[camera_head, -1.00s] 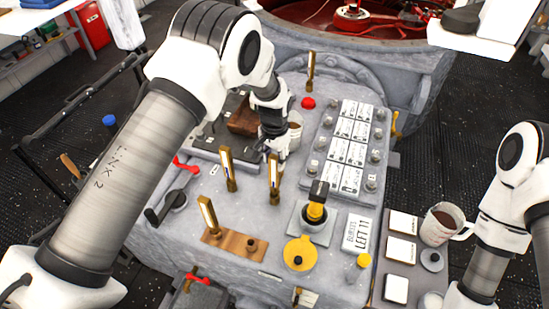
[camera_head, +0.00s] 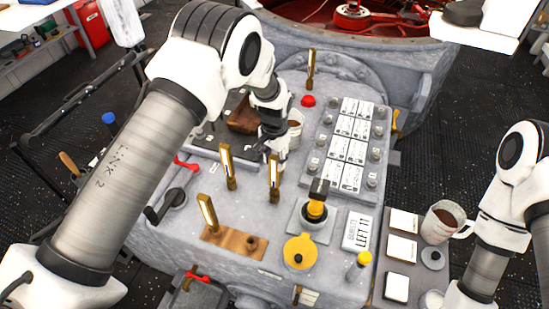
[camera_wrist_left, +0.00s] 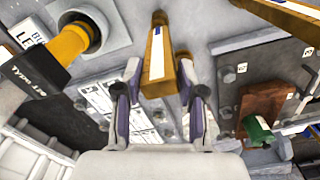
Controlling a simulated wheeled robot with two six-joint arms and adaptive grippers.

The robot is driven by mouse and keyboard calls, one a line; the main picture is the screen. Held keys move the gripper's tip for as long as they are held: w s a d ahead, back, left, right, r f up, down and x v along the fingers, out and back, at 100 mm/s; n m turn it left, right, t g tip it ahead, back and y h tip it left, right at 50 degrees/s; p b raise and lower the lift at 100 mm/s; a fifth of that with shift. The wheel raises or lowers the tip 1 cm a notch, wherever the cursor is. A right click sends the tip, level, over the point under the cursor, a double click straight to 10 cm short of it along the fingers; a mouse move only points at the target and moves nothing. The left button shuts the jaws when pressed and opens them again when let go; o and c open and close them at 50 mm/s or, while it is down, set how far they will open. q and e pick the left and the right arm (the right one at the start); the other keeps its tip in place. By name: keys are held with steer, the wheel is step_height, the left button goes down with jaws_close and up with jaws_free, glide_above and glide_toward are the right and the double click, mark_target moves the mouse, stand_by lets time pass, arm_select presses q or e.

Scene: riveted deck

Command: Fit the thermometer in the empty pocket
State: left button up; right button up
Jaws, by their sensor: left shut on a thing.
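My left gripper (camera_head: 274,152) is over the middle of the grey console, shut on a brass thermometer (camera_head: 274,180) with a pale scale. In the left wrist view the fingers (camera_wrist_left: 158,88) flank this upright thermometer (camera_wrist_left: 157,60). Its lower end looks close to the console top; I cannot tell whether it touches. A wooden block (camera_head: 222,238) at the front left carries another thermometer (camera_head: 208,213) at its left end and a dark round pocket (camera_head: 251,243), with nothing standing in it, at its right. My right gripper is out of view.
Other brass thermometers stand nearby (camera_head: 228,166) and at the back (camera_head: 311,68). A yellow-and-black handle (camera_head: 316,208), a yellow cap (camera_head: 299,252), and a labelled panel (camera_head: 348,145) occupy the right. A mug (camera_head: 445,222) stands on the side shelf.

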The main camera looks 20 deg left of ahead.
arm_select(q)
steer(key=shift+f, duration=0.45)
steer(key=o, duration=1.3)
steer(key=shift+c, duration=0.2)
steer(key=shift+r, duration=0.1)
step_height(320, 180, up, 12)
steer(key=shift+f, duration=0.1)
